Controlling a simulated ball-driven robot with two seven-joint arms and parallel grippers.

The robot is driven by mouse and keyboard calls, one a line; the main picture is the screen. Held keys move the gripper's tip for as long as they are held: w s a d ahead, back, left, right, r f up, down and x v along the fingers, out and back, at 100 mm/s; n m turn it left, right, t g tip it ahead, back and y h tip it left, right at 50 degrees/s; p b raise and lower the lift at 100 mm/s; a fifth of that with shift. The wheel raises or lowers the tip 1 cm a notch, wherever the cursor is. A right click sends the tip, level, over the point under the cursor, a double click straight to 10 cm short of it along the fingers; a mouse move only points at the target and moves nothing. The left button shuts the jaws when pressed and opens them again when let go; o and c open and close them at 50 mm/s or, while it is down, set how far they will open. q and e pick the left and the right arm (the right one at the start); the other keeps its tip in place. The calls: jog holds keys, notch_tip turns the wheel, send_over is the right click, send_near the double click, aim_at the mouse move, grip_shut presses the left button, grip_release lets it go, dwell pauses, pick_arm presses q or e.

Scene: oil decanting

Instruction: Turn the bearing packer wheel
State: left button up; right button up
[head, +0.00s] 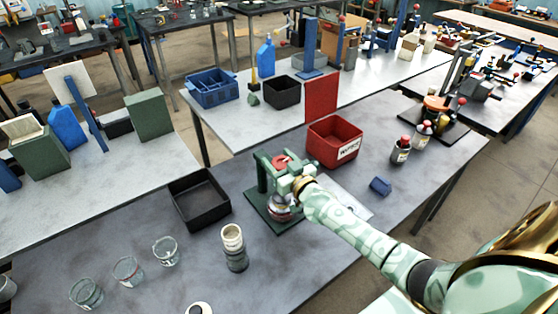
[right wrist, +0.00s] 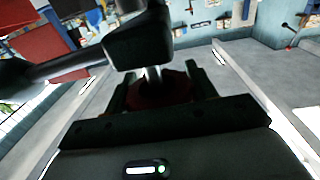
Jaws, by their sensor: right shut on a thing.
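The bearing packer (head: 263,185) is a green press-like frame on a dark green base plate, standing on the near table. Its red wheel (head: 281,159) is at the top, partly covered by my right gripper (head: 287,171). My right arm comes in from the lower right, and the gripper is shut on the wheel. In the right wrist view, the dark red wheel (right wrist: 165,90) shows dimly between the fingers, with a metal shaft and a dark block above it. A rounded metallic part (head: 281,208) sits low in the packer, partly behind the gripper. My left gripper is not in view.
A black tray (head: 183,190) is to the left. A grey canister with a white top (head: 235,262) and glass beakers (head: 166,252) stand in front. A small blue block (head: 381,186) lies to the right.

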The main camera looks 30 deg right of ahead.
dwell(0.3)
jog(key=o, duration=1)
jog(key=s+p, duration=0.1)
jog(key=s, duration=1.5)
jog(key=shift+s+d+p, duration=0.15)
jog(key=shift+p, duration=0.15)
